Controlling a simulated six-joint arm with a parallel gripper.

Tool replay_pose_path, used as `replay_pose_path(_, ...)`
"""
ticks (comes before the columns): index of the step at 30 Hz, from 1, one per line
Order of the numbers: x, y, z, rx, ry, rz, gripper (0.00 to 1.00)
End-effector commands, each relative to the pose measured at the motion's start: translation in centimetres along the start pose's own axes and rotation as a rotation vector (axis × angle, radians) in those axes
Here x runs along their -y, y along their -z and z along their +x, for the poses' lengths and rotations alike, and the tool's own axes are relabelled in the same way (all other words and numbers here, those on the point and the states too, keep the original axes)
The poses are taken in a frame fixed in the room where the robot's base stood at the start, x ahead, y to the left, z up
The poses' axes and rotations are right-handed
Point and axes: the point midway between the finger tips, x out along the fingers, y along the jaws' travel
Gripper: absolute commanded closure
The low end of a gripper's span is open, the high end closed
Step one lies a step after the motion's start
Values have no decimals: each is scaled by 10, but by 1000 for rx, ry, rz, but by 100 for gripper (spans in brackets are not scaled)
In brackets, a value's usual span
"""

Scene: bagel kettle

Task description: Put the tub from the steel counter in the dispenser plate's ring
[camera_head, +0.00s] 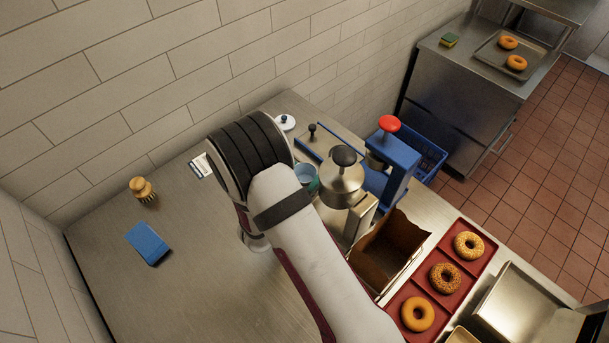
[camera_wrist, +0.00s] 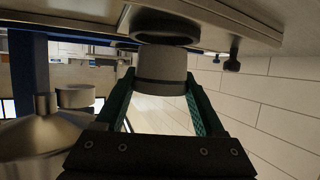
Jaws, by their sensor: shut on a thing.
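My gripper (camera_wrist: 162,105) has green fingers and is shut on the grey tub (camera_wrist: 160,70), one finger on each side. In the wrist view the picture is turned over, with the counter side at the top. The tub is close to the dark round ring (camera_wrist: 165,27) in the dispenser plate (camera_wrist: 225,32); whether they touch I cannot tell. My arm hides most of the gripper and the ring there.
A blue-framed press with a red knob (camera_head: 389,123) stands right of the dispenser.

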Motion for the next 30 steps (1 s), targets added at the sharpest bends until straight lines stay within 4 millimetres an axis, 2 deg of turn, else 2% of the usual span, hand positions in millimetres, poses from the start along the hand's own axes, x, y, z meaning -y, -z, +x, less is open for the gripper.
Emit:
replay_pose_path(3,0,-13,5,0,1,-1,80)
replay_pose_path(13,0,-16,6,-1,1,0,80)
replay_pose_path(14,0,-16,7,-1,1,0,27)
replay_pose_path(18,0,-16,6,-1,1,0,2)
replay_pose_path(27,0,-11,5,-1,1,2,0)
replay_pose_path(30,2,-12,-12,0,5,-1,0)
